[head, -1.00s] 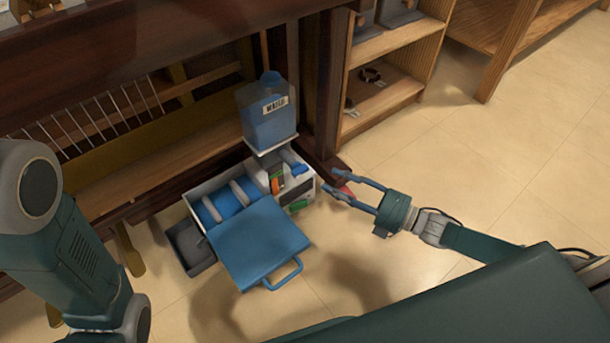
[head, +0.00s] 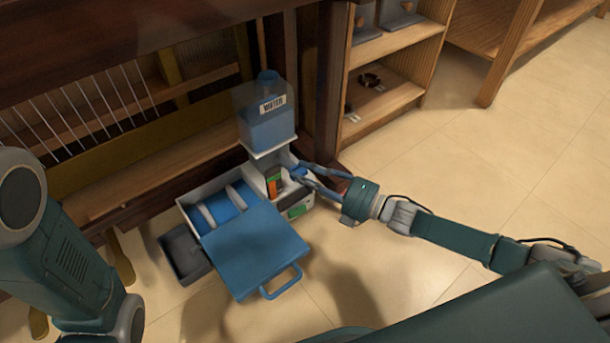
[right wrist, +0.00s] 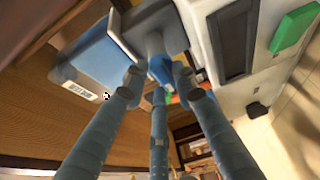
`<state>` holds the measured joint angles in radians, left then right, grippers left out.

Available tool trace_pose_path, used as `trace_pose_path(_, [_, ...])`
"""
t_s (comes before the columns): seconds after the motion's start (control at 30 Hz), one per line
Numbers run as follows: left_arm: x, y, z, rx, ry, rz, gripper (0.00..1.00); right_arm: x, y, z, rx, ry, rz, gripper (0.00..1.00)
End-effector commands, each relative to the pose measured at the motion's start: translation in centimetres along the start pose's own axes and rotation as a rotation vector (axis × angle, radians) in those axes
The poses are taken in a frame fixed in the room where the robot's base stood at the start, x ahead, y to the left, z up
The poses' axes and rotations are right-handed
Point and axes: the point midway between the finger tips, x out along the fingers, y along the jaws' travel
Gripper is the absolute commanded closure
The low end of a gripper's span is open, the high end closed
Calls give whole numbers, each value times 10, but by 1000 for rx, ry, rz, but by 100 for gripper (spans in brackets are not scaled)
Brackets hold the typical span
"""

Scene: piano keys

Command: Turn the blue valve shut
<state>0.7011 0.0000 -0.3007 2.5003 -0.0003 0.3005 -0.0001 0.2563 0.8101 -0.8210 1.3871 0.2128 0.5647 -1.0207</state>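The blue valve (right wrist: 160,68) sits on the front of a white machine below a clear water tank (head: 267,115) labelled WATER. In the head view the valve is mostly hidden by my right gripper (head: 302,171). In the right wrist view the three fingers of the right gripper (right wrist: 159,84) are spread, with their tips close around the valve; I cannot tell whether they touch it. My left arm stands at the left of the head view, and its gripper is out of view.
The white machine (head: 293,212) has a blue open lid (head: 250,250) with a handle at its front and blue rolls inside. A dark tray (head: 184,252) lies at its left. A wooden shelf (head: 390,95) stands behind at the right. The floor at the right is clear.

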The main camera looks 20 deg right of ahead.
Motion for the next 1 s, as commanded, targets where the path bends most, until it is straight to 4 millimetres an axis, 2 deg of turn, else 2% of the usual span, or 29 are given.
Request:
trace_pose_path(0.03, [0,0,0,0,0,0,60,0,0,0,0,0,0,89])
trace_pose_path(0.1, [0,0,0,0,0,0,60,0,0,0,0,1,-1,100])
trace_pose_path(0.57, [-2,0,-1,0,0,0,60,0,-3,-3,58,3,21,100])
trace_pose_path(1.0, [-10,2,-3,0,-1,0,60,0,-7,-4,378,6,153,100])
